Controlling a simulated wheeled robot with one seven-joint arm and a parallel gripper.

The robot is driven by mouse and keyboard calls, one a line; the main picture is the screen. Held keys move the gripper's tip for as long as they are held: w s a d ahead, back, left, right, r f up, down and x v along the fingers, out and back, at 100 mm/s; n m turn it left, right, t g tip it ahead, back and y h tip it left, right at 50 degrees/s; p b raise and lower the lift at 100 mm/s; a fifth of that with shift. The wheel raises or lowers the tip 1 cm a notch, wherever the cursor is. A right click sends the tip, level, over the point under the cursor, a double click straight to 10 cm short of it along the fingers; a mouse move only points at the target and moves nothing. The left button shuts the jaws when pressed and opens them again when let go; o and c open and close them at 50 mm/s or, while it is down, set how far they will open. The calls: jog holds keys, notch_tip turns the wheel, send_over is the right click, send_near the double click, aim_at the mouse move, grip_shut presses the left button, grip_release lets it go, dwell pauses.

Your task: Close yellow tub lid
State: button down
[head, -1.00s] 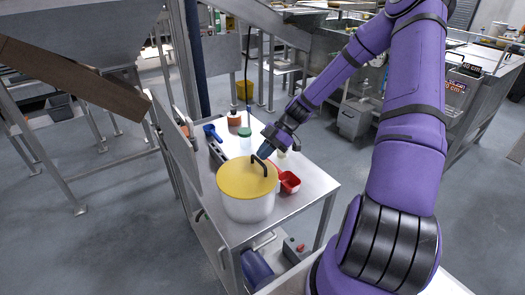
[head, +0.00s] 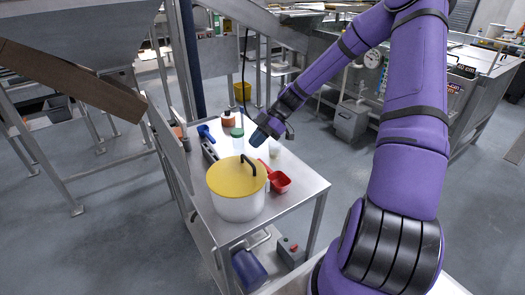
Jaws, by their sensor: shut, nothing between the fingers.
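The tub (head: 238,208) is a white round container standing upright at the near left of the metal table. Its yellow lid (head: 230,180) lies flat over the top, and a dark curved handle (head: 249,164) rises from it on the right side. My gripper (head: 256,140) is shut and empty. In the head view it is above and behind the lid's handle, apart from it. Whether the lid's rim is fully seated cannot be told.
A red scoop (head: 278,181) lies right of the tub. A green-capped jar (head: 237,138), a blue tool (head: 206,133) and an orange-brown container (head: 228,118) stand behind it. An upright metal panel (head: 168,150) edges the table's left side. The table's (head: 305,185) right front is clear.

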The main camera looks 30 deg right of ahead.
jog(key=f+v, duration=0.1)
jog(key=v, duration=0.8)
jog(key=shift+d+r, duration=0.15)
jog(key=shift+d, duration=0.35)
jog(key=s+a+r+m+h, duration=0.9)
jog(key=s+a+r, duration=0.3)
jog(key=r, duration=0.3)
jog(key=s+a+r+m+t, duration=0.1)
jog(key=s+r+m, duration=0.3)
jog(key=s, duration=0.4)
jog(key=s+a+r+m+t+h, duration=0.1)
jog(key=s+r+m+t, duration=0.3)
jog(key=s, duration=0.4)
jog(key=shift+a+r+m, duration=0.3)
jog(key=shift+a+m, duration=0.3)
jog(key=shift+a, duration=0.25)
jog(key=shift+s, duration=0.1)
